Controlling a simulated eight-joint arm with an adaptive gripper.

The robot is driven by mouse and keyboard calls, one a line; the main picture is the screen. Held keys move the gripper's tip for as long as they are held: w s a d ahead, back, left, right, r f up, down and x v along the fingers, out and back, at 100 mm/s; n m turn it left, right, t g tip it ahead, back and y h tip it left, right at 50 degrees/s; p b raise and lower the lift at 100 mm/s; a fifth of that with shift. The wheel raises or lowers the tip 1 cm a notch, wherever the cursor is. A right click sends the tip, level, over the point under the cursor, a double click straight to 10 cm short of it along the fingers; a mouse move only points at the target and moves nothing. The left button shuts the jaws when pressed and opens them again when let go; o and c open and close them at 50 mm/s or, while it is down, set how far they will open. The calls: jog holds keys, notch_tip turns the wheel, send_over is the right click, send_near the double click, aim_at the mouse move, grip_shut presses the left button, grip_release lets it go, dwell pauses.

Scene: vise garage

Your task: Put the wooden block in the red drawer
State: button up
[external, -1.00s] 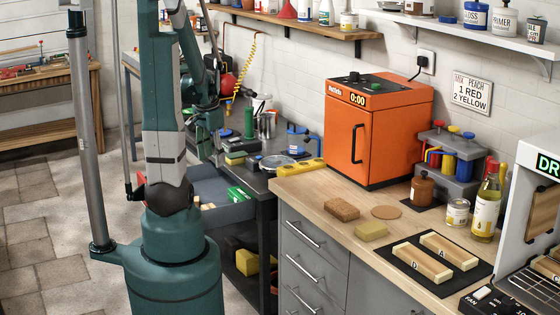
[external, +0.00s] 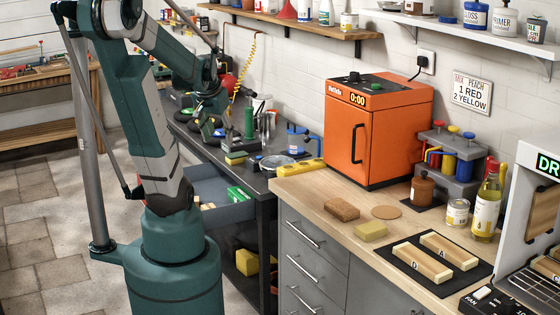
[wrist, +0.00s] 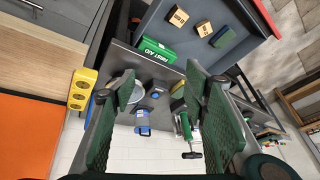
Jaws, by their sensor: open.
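An open grey drawer (external: 235,211) stands out below the dark workbench; in the wrist view its edge (wrist: 267,18) is red. Two small wooden blocks (wrist: 178,17) (wrist: 204,28) with dark markings lie inside it, beside a dark flat piece (wrist: 222,37). The blocks show only as small pale shapes in the external view. A green first aid box (wrist: 155,50) is at the drawer's near side. My gripper (wrist: 160,78) is open with nothing between its green-padded fingers, above the workbench and apart from the blocks. In the external view it is partly hidden.

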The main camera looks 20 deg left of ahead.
jog(key=s+d+r+n+t, duration=0.2)
jog(key=s+d+r, duration=0.1)
jog(key=s+r, duration=0.1)
jog(key=shift+s, duration=0.6)
dwell(1.2)
